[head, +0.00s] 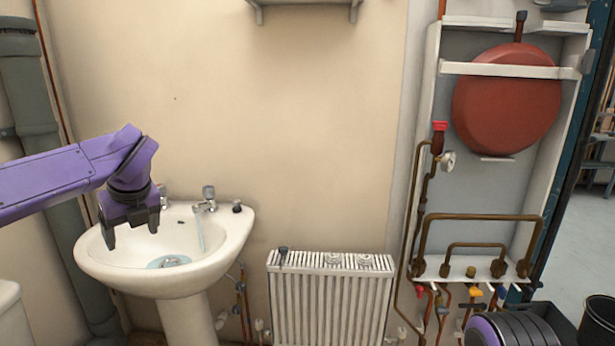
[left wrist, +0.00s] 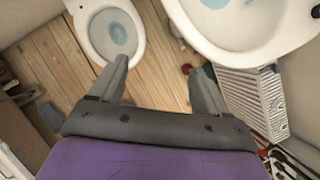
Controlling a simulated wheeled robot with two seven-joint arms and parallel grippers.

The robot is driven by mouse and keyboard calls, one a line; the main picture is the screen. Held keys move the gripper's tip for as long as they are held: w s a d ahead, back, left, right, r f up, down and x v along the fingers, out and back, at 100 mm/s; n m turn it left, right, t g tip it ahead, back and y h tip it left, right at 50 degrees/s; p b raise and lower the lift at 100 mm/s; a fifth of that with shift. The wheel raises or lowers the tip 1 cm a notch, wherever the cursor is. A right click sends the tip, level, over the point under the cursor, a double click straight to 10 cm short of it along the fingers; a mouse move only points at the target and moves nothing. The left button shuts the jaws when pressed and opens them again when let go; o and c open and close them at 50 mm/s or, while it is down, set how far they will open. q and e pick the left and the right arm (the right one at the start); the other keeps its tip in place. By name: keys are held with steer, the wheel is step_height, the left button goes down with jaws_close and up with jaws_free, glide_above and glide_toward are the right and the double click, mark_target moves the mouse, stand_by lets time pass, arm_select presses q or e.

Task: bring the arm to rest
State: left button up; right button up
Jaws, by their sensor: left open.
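My left arm (head: 60,180) is purple and reaches in from the left in the head view. My left gripper (head: 131,236) points down in front of the left part of the white sink (head: 105,275). Its two dark fingers are apart with nothing between them. In the left wrist view the open fingers (left wrist: 160,85) stand over the wooden floor (left wrist: 160,50), between the toilet and the sink. A purple and black part of my own body shows at the lower right of the head view. My right gripper cannot be seen.
A white radiator (head: 330,300) stands right of the sink. A red tank (head: 507,98) and copper pipes (head: 480,218) fill the cabinet at right. A toilet (left wrist: 92,30) is below at left. A grey drainpipe (head: 28,90) runs down the left wall.

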arm_select(q)
steer(key=w+f+m+t+y, duration=0.45)
steer(key=f+m, duration=0.45)
steer(key=m, duration=0.4)
steer(key=s+d+f+m+t+h+p, duration=0.1)
steer(key=s+d+f+m, duration=0.25)
steer(key=f+m, duration=0.45)
steer(key=s+d+f+m+t+h+p, duration=0.15)
steer(key=s+f+m, duration=0.35)
steer(key=f, duration=0.6)
steer(key=s+d+f+m+g+h, duration=0.2)
steer(key=s+f+m+g+h, duration=0.1)
steer(key=s+f+m, duration=0.8)
steer(key=s+a+f+m+g+p, duration=0.1)
steer(key=s+f+g, duration=0.1)
steer(key=s, duration=0.8)
steer(key=s+a+f+m+g, duration=0.1)
steer(key=s+f, duration=0.3)
steer(key=s, duration=0.7)
steer(key=shift+s+g+p, duration=0.15)
steer(key=shift+g+p, duration=0.2)
steer(key=shift+g, duration=0.15)
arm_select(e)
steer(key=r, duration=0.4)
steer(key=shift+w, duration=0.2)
